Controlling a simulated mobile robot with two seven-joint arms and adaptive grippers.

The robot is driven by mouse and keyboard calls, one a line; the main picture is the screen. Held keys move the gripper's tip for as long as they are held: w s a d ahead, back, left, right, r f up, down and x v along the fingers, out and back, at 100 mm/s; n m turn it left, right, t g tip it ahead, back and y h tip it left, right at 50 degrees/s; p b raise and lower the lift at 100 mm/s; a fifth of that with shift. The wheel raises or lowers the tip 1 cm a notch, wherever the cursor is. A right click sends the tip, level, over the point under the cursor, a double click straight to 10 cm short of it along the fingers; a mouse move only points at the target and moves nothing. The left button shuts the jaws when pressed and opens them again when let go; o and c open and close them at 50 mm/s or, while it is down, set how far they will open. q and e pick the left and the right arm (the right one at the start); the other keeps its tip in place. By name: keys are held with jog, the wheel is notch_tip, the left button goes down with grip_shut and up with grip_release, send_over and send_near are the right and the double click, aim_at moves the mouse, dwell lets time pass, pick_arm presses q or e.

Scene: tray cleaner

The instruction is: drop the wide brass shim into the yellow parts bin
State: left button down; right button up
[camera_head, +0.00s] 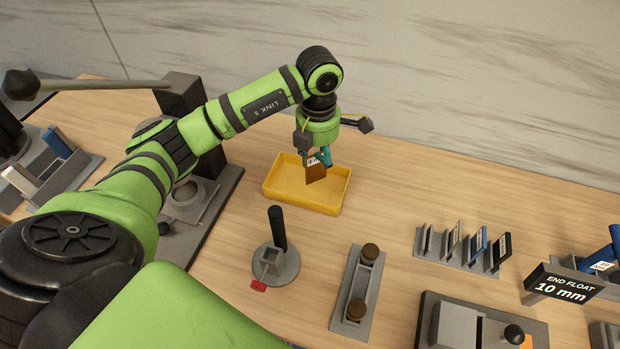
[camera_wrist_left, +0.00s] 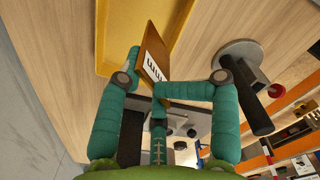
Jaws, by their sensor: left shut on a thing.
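The wide brass shim (camera_head: 316,173) is a brown-gold plate with a white label. My left gripper (camera_head: 314,158) is shut on it and holds it over the yellow parts bin (camera_head: 281,197) in the head view. The bin (camera_wrist_left: 140,10) shows there at the top, beyond the shim. The bin's visible floor is bare. The shim hides part of it. My right gripper is not in view.
A round grey stand with a black handle (camera_head: 279,229) is in front of the bin. A grey holder with two brown knobs (camera_head: 358,290) lies to its right. A rack with several shims (camera_head: 461,250) and an END FLOAT 10 mm sign (camera_head: 563,285) stand at right.

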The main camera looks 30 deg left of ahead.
pick_arm(q)
jog(key=a+f+n, duration=0.1)
jog(key=f+n, duration=0.1)
jog(key=n, duration=0.2)
jog(key=w+a+f+n+b, duration=0.1)
jog(key=a+f+n, duration=0.1)
jog(key=f+n, duration=0.1)
jog(key=a+f+n+b, duration=0.1)
jog(key=a+f+n, duration=0.1)
jog(key=n, duration=0.3)
jog(key=shift+w+a+f+n, duration=0.1)
jog(key=shift+w+f+n, duration=0.15)
jog(key=shift+n, duration=0.15)
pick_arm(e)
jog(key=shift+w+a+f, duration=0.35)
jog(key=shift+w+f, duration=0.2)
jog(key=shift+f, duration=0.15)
pick_arm(q)
jog(key=shift+c, duration=2.4)
grip_release()
jog(key=shift+r, duration=0.1)
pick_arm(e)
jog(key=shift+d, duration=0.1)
